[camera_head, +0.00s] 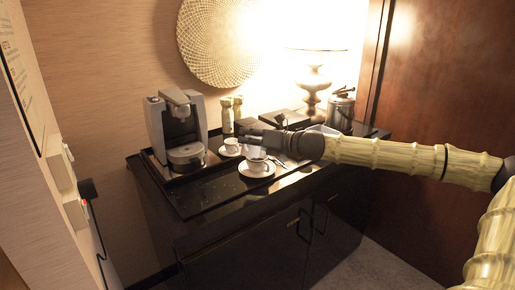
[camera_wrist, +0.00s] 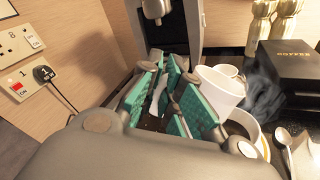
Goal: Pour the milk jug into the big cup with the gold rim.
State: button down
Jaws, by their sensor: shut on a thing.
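My gripper (camera_head: 262,135) reaches in from the right above the tray; its teal-padded fingers (camera_wrist: 165,92) show in the wrist view. It is shut on the milk jug (camera_wrist: 222,86), a white vessel just right of the fingers. The grip point is mostly hidden between the pads. The jug is above the big cup and looks tilted; I cannot see milk flowing. The big cup (camera_head: 257,166) is white, stands on a saucer and sits below my gripper. In the wrist view the big cup (camera_wrist: 262,138) shows a yellowish rim and dark contents, partly hidden by the jug and a finger.
A coffee machine (camera_head: 180,130) stands left on the black tray (camera_head: 205,195). A smaller cup (camera_head: 231,145) on a saucer is behind the big cup. A spoon (camera_wrist: 284,138) lies right of it.

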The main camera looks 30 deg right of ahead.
jog(key=shift+w+r, duration=0.1)
jog(key=shift+d+r, duration=0.1)
jog(key=shift+r, duration=0.05)
jog(key=shift+w, duration=0.15)
jog(key=shift+d+r+m+p, duration=0.25)
jog(key=shift+m+p, duration=0.15)
jog(key=shift+p, duration=0.3)
jog(key=shift+w+f, duration=0.15)
jog(key=shift+d, duration=0.1)
dwell(0.3)
jog(key=shift+w, duration=0.1)
